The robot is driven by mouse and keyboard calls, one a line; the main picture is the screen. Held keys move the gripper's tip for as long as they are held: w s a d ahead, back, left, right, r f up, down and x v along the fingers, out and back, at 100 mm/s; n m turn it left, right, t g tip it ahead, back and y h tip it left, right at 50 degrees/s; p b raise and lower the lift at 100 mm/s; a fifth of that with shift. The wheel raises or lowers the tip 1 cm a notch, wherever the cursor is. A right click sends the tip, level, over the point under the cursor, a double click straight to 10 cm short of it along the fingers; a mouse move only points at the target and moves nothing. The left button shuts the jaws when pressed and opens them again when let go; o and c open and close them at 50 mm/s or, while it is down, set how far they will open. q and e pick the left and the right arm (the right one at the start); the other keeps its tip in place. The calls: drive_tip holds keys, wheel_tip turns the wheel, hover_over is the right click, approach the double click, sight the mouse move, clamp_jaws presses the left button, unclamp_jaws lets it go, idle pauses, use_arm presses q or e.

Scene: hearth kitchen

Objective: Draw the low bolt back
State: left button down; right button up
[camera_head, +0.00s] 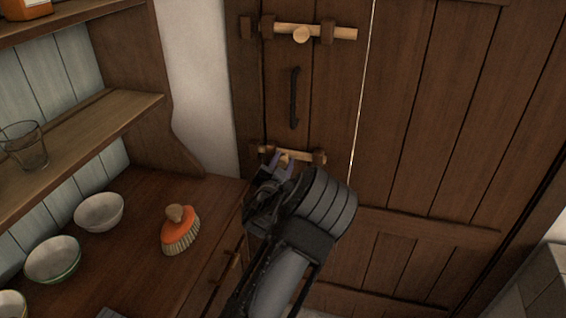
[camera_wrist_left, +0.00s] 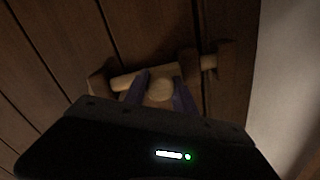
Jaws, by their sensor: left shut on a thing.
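The low bolt (camera_head: 305,156) is a pale wooden bar lying across the dark plank door. It also shows in the wrist view (camera_wrist_left: 124,82), running through two brown brackets on the door, with its end reaching the brown keeper (camera_wrist_left: 226,58) beside the white wall. My left gripper (camera_head: 284,164) is at the middle of the bolt. In the wrist view its purple fingers stand on both sides of the bolt's round knob (camera_wrist_left: 160,90) and are shut on it. In the head view the gripper partly hides the knob. My right gripper is not in view.
An upper bolt (camera_head: 342,33) with a round knob sits higher on the door (camera_head: 335,95), above a dark vertical handle (camera_head: 293,97). At left, a wooden counter (camera_head: 150,265) holds an orange brush (camera_head: 180,232) and several bowls. A glass (camera_head: 24,146) stands on the shelf.

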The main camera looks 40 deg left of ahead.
sight(301, 158)
use_arm(q)
drive_tip(key=shift+d, duration=0.1)
idle(0.7)
drive_tip(key=d, duration=0.2)
drive_tip(key=w+d+b, duration=0.1)
drive_tip(key=shift+w+d, duration=0.2)
drive_tip(key=shift+d, duration=0.15)
drive_tip(key=shift+w+d, duration=0.1)
drive_tip(key=shift+d, duration=0.3)
drive_tip(key=c, duration=1)
unclamp_jaws()
drive_tip(key=shift+d, duration=0.1)
